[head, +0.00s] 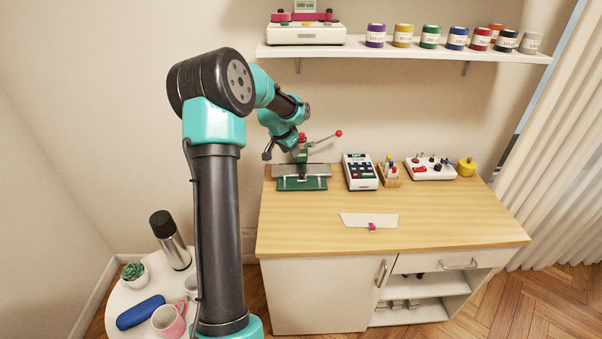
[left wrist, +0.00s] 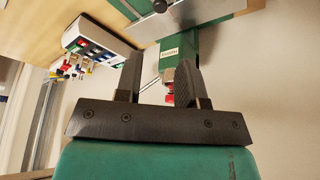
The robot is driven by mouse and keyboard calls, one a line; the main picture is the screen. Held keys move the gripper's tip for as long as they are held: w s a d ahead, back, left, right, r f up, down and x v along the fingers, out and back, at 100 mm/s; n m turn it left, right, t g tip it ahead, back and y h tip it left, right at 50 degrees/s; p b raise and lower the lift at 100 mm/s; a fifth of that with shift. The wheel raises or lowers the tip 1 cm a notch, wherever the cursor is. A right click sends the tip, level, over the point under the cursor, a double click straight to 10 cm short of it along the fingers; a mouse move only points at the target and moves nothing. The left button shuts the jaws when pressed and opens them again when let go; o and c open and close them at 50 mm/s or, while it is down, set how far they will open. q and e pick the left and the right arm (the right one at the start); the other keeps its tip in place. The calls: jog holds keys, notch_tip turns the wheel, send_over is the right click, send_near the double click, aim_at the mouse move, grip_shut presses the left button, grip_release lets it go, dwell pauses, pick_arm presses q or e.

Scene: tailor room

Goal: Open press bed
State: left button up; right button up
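The press (head: 302,184) stands at the left end of the wooden worktop. It has a green base, a grey plate and an upright green column. A lever with a red knob (head: 338,133) sticks out to its right, and another red part shows at the column's top. My left gripper (head: 284,150) is at the press's upper part. In the left wrist view the two fingers (left wrist: 160,65) are apart, with the green column (left wrist: 178,50) beyond them and a red part (left wrist: 168,88) showing between them. I cannot tell whether anything touches. My right gripper is out of view.
On the worktop (head: 450,230), right of the press, are a keypad box (head: 360,172), a small wooden holder (head: 389,176), a white control box (head: 430,168) and a yellow item (head: 466,167). A pale sheet with a pink clip (head: 372,227) lies in front. The worktop's front right is clear.

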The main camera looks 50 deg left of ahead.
aim_at(302, 174)
pick_arm(q)
jog(key=x, duration=1.4)
jog(key=shift+f, duration=0.2)
grip_shut()
